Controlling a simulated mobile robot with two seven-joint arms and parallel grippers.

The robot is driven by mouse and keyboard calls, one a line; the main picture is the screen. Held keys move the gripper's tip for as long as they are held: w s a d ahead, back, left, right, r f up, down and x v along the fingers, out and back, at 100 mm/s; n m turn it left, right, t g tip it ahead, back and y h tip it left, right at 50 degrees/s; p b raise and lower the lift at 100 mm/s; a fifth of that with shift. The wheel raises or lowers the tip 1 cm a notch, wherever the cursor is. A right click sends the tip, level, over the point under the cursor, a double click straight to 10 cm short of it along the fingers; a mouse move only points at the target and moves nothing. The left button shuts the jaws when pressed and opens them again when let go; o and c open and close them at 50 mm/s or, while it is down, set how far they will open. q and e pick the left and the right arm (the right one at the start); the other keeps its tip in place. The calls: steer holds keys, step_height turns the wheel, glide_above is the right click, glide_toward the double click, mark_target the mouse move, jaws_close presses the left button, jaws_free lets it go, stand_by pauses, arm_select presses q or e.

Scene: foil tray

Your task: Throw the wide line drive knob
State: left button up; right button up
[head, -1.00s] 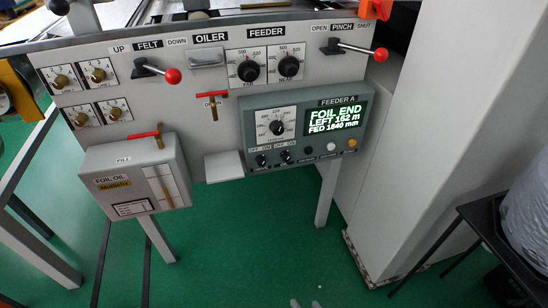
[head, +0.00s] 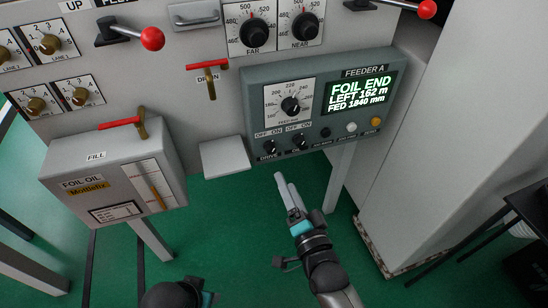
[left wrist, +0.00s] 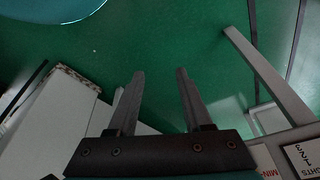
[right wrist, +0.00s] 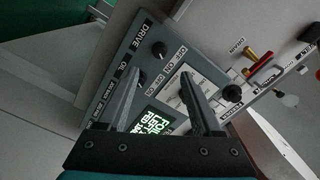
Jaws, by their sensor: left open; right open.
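The Feeder A box (head: 250,90) is a grey-green panel with a lit screen (head: 358,92). The small black drive knob (head: 270,147) is at its lower left, under an OFF ON label. It also shows in the right wrist view (right wrist: 158,48), beside the word DRIVE. A similar knob (head: 299,141) sits just right of it, by the word OIL in the right wrist view. My right gripper (head: 280,178) is open and empty, below the box and apart from the knobs. My left gripper (left wrist: 158,72) is open and empty over the floor; only part of it shows in the head view.
A grey ledge (head: 224,156) juts out left of the drive knob. The foil oil box (head: 120,170) with a red-handled valve (head: 120,123) is further left. A drain valve (head: 208,68) hangs above. A white column (head: 440,150) stands right. Green floor lies below.

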mark_target(272, 152)
steer(key=b+x, duration=0.4)
steer(key=x, duration=0.5)
steer(key=shift+w+a+f, duration=0.1)
steer(key=shift+w+f, duration=0.05)
steer(key=shift+w, duration=0.1)
arm_select(q)
step_height(272, 152, up, 8)
steer(key=w+d+t, duration=0.1)
steer(key=w+t, duration=0.1)
steer(key=shift+d+h, duration=0.2)
steer(key=shift+h, duration=0.1)
arm_select(e)
steer(key=shift+w+a, duration=0.15)
steer(key=shift+w, duration=0.35)
arm_select(q)
steer(key=shift+f, duration=0.1)
arm_select(e)
steer(key=shift+c, duration=0.4)
jaws_close()
